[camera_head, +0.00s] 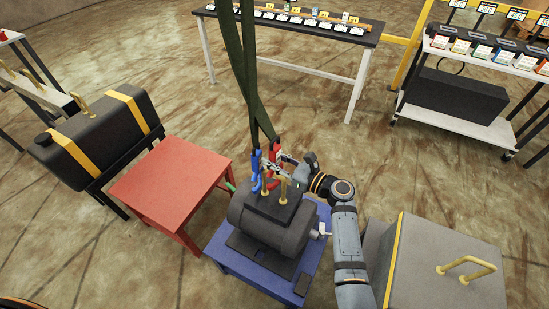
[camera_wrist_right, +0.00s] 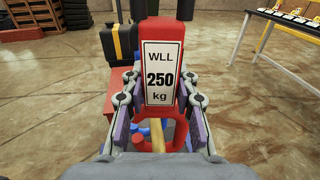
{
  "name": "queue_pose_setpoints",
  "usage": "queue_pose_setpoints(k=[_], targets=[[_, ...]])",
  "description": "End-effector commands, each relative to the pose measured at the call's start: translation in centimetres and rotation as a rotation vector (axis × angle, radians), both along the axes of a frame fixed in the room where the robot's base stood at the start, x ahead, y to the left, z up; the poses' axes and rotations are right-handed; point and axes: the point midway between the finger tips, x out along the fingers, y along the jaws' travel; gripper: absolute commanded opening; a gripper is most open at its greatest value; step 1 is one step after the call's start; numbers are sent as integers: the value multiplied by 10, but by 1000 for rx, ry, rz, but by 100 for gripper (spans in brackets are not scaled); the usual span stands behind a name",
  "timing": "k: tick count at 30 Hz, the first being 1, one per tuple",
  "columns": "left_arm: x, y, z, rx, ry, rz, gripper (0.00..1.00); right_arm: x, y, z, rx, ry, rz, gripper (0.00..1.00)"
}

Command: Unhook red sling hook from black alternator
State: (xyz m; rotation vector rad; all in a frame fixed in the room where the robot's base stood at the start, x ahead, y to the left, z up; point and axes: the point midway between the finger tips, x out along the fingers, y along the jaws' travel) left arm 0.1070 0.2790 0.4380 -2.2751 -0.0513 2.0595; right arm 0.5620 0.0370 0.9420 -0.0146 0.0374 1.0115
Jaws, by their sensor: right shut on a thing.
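The black alternator (camera_head: 272,228) sits on a blue table in the head view, with brass lifting eyes (camera_head: 283,190) on its top. The red sling hook (camera_head: 274,151) hangs from a dark green sling just above those eyes. My right gripper (camera_head: 279,166) is shut on it. In the right wrist view the red hook (camera_wrist_right: 160,30) stands upright between the fingers, its label reading WLL 250 kg. A brass bar (camera_wrist_right: 157,134) shows at its lower loop; I cannot tell whether the hook is still around it. A blue hook (camera_head: 256,172) hangs beside it. My left gripper is out of view.
A red table (camera_head: 170,184) stands left of the blue table (camera_head: 240,270). A black tank (camera_head: 95,130) with yellow straps is farther left. A grey block (camera_head: 445,255) with a brass handle stands right of my arm. The green slings (camera_head: 240,60) rise above the alternator.

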Motion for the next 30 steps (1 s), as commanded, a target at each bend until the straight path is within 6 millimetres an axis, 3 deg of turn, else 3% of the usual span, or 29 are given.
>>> queue_pose_setpoints(k=[3,30], targets=[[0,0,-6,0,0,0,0,7,1,7,13,-12,1,0],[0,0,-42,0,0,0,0,47,-26,5,6,-13,1,0]])
